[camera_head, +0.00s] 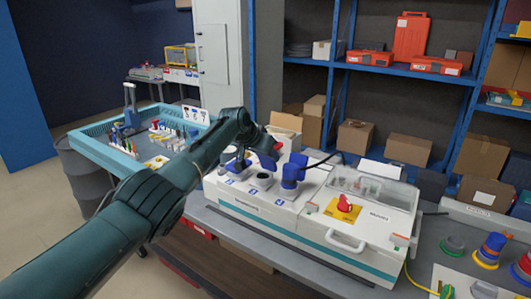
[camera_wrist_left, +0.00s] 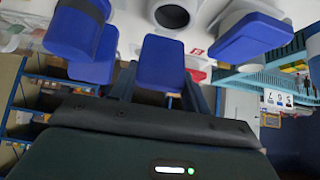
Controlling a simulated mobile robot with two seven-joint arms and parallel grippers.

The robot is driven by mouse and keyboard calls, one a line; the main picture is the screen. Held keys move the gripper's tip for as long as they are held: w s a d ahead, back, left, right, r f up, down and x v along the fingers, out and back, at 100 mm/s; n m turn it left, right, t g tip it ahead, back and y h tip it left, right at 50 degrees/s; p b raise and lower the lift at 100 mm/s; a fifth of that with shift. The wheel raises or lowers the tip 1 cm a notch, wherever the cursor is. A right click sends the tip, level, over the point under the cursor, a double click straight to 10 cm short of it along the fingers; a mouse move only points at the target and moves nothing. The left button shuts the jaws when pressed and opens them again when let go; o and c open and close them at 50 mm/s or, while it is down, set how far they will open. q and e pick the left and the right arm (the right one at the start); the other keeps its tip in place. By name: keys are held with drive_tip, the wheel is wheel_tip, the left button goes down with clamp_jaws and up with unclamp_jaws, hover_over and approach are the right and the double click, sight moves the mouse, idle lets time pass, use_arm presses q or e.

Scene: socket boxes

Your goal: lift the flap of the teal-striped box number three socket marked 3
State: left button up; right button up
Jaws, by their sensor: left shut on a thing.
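The white teal-striped box (camera_head: 245,207) stands on the bench in the middle of the head view, with a row of numbered sockets. The middle socket (camera_head: 264,179), above label 3, shows a dark open mouth; its round opening (camera_wrist_left: 172,14) also shows at the top of the wrist view. My left gripper (camera_head: 262,146) is over the sockets. It is shut on the blue flap (camera_wrist_left: 160,63) of the middle socket, which stands raised off the mouth. My right gripper is out of view.
Neighbouring blue-flapped sockets stand close on both sides, one at right (camera_head: 291,171). A clear-lidded unit (camera_head: 375,225) with a red switch adjoins the box at right. A teal tray trolley (camera_head: 92,137) stands behind left. Shelves and cartons (camera_head: 354,136) line the back.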

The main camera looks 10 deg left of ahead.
use_arm(q)
drive_tip(key=shift+w, duration=0.1)
idle(0.3)
drive_tip(key=o, duration=1.2)
drive_tip(key=shift+c, duration=0.2)
drive_tip(key=shift+r, duration=0.1)
drive_tip(key=v, duration=1.3)
